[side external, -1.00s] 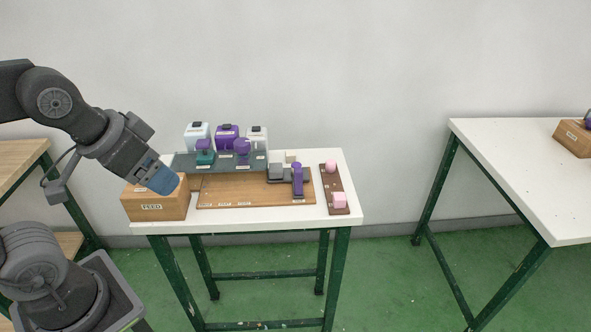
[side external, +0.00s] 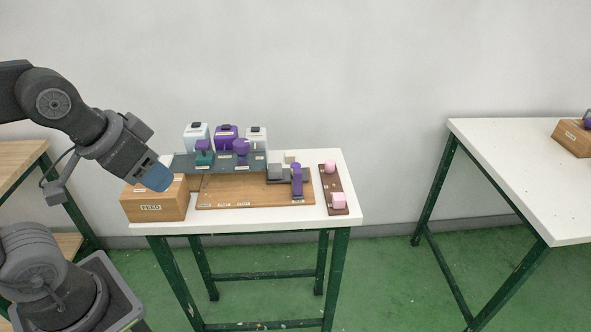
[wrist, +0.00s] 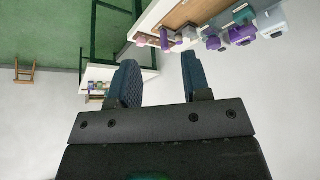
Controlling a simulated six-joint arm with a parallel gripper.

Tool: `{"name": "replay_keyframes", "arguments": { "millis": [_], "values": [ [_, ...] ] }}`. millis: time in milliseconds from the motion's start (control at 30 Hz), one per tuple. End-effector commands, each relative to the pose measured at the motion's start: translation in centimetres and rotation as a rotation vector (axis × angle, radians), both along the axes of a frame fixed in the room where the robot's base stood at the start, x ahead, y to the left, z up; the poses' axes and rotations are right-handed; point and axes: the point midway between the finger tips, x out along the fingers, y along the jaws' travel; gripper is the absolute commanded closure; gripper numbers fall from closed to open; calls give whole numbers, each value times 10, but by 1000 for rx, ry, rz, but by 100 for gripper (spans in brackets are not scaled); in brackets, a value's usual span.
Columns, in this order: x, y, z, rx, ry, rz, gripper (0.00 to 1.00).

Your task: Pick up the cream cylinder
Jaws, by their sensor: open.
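I cannot make out a cream cylinder for certain in either view.
The white table (side external: 270,219) holds a wooden board (side external: 240,193), a dark shelf with purple, teal and white containers (side external: 227,138), a purple upright piece (side external: 297,180) and a brown tray (side external: 337,190) with pink pieces. Another white table (side external: 500,170) stands at the right.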

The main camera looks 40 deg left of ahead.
Motion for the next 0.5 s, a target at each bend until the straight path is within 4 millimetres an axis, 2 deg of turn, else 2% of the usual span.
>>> {"name": "replay_keyframes", "arguments": {
  "millis": [167, 267, 367, 500],
  "values": [
    [1, 0, 1, 1, 1, -2, 56],
    [9, 0, 6, 14, 12, -24, 56],
    [29, 1, 19, 47, 40, -86, 56],
    [76, 4, 39, 114, 102, -228, 56]
  ]
}}
